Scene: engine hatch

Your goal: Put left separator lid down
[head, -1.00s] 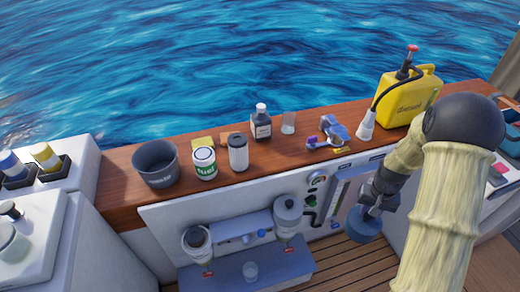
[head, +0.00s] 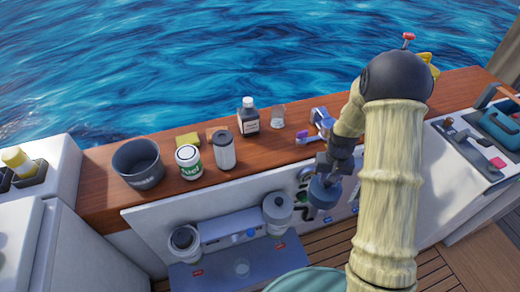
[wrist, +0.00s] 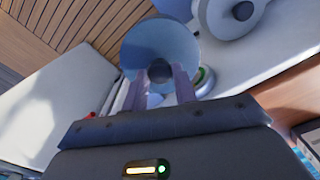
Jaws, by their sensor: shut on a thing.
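My gripper (head: 330,168) is shut on the dark knob of the left separator lid, a round blue-grey disc (head: 323,193). In the wrist view the fingers (wrist: 162,80) pinch the knob, with the lid (wrist: 150,42) spread out beyond them. The lid is in the air to the right of the right separator (head: 278,212), apart from it. The left separator (head: 185,242) is an open-topped cylinder further left. The right separator has its own lid (wrist: 218,14) with a knob, seen in the wrist view.
A wooden counter (head: 100,190) above carries a dark pot (head: 137,165), a fuel can (head: 188,162), a tumbler (head: 224,152) and a dark bottle (head: 248,116). A gauge and valves sit behind the held lid.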

